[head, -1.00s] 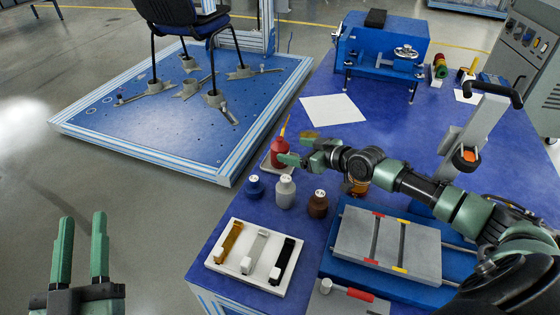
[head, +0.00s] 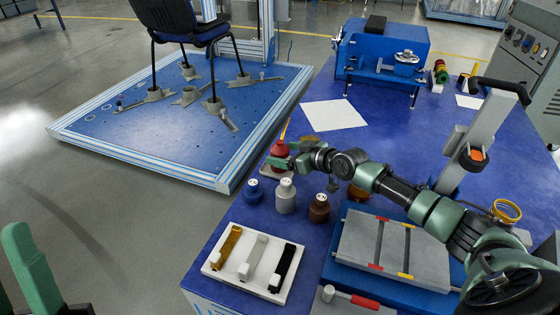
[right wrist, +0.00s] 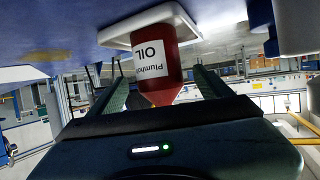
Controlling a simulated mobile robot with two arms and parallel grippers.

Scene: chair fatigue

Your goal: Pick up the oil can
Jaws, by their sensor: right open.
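The oil can (head: 280,149) is red with a yellow spout and stands on a small white tray at the table's left edge. In the right wrist view the oil can (right wrist: 157,62) appears inverted, with a white "OIL" label. My right gripper (head: 284,163) is open at the can. In the right wrist view its fingers (right wrist: 160,84) lie on either side of the can, with a visible gap on each side. My left gripper (head: 32,268) is cut off at the lower left; its opening cannot be judged.
White, blue and brown bottles (head: 286,195) stand just in front of the right gripper. A white tray (head: 214,264) with several small tools and a grey plate fixture (head: 393,250) lie nearer. A white sheet (head: 333,115) lies behind. A blue platform (head: 150,135) with a chair is at left.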

